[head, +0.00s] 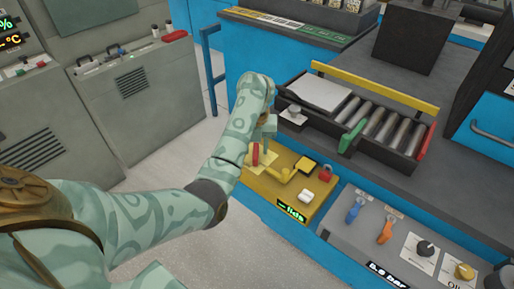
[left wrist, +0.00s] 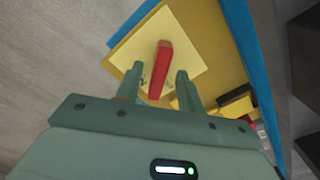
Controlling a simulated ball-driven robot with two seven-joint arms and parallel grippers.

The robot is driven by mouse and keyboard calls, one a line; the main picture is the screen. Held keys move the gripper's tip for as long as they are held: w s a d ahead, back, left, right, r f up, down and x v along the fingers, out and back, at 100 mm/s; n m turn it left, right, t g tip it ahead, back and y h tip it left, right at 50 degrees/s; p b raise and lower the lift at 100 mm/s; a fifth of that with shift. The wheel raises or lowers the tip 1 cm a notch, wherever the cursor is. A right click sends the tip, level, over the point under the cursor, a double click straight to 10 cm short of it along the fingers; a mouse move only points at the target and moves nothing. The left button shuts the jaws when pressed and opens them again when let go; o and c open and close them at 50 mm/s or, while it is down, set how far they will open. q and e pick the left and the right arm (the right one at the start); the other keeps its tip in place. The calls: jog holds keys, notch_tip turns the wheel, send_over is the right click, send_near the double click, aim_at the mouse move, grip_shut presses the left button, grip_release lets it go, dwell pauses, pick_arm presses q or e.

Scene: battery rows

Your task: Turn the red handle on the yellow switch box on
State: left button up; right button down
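The yellow switch box (head: 305,208) sits at the left end of the low blue counter. Its red handle (head: 256,155) stands on a pale yellow plate (head: 259,168). My left gripper (head: 261,151) is above the box, right at the handle. In the left wrist view the red handle (left wrist: 161,70) lies between the two open fingers of my left gripper (left wrist: 157,80), with a gap on both sides. The handle looks slightly tilted there. The yellow box (left wrist: 213,42) also shows in that view. My right gripper is not in view.
A red padlock-like piece (head: 326,171) and a white switch (head: 307,195) are on the same box. A grey panel with blue and orange levers (head: 385,232) lies to the right. A roller tray (head: 375,123) stands behind. Grey cabinets (head: 145,95) stand at left across open floor.

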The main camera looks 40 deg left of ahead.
pick_arm(q)
grip_shut()
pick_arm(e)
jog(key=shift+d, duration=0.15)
pick_arm(q)
jog(key=shift+r, duration=0.1)
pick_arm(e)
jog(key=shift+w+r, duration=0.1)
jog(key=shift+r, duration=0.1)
pick_arm(q)
jog(key=m+p, duration=0.3)
jog(key=shift+r, duration=0.15)
jog(key=m+p, duration=0.2)
jog(key=m, duration=0.1)
jog(key=shift+m, duration=0.6)
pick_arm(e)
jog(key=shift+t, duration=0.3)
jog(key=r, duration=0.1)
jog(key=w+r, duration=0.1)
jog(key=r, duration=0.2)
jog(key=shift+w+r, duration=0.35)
pick_arm(q)
jog(key=shift+f+m+p, duration=0.2)
jog(key=shift+m+p, duration=0.1)
